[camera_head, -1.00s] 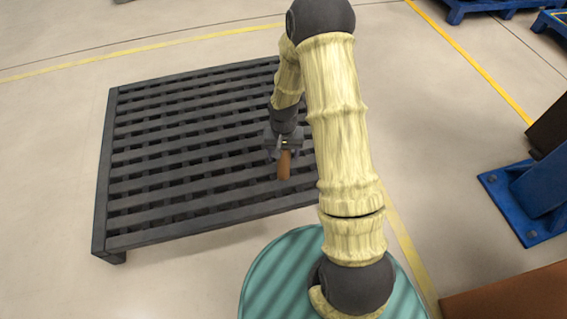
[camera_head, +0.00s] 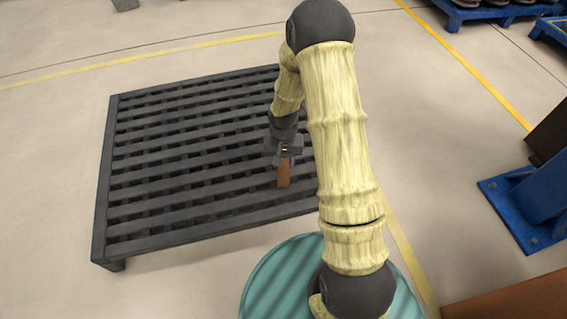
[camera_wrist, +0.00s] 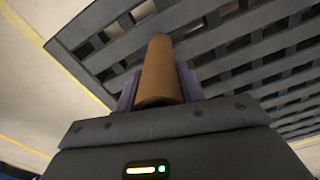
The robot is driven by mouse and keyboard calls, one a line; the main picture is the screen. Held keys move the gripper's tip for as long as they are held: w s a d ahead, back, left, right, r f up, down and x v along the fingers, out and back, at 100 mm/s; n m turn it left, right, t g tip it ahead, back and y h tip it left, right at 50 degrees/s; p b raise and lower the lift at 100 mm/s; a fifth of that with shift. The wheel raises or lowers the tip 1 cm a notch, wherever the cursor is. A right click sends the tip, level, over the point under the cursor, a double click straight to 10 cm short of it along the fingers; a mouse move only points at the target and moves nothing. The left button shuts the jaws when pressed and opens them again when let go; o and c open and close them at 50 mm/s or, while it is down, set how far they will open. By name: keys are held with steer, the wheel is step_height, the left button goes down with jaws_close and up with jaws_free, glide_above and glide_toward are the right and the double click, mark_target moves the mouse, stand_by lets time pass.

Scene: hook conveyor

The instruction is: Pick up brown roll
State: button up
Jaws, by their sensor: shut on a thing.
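The brown roll (camera_head: 284,173) is a short brown cylinder below my gripper (camera_head: 284,158) in the head view. In the wrist view the brown roll (camera_wrist: 160,70) stands out from between the two purple-grey fingers of my gripper (camera_wrist: 160,88). The fingers are shut on it from both sides. The roll is over the dark slatted pallet (camera_head: 180,150), near its right front part. I cannot tell whether its far end touches the slats. The fingers are mostly hidden in the head view.
The pallet stands on a pale floor with yellow lines (camera_head: 180,43). No other thing shows on its slats. A blue metal base (camera_head: 520,205) is at the right, and blue pallets (camera_head: 490,10) are at the top right. Open floor lies left of the pallet.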

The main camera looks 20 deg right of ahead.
step_height(320, 180, up, 10)
steer(key=p, duration=0.6)
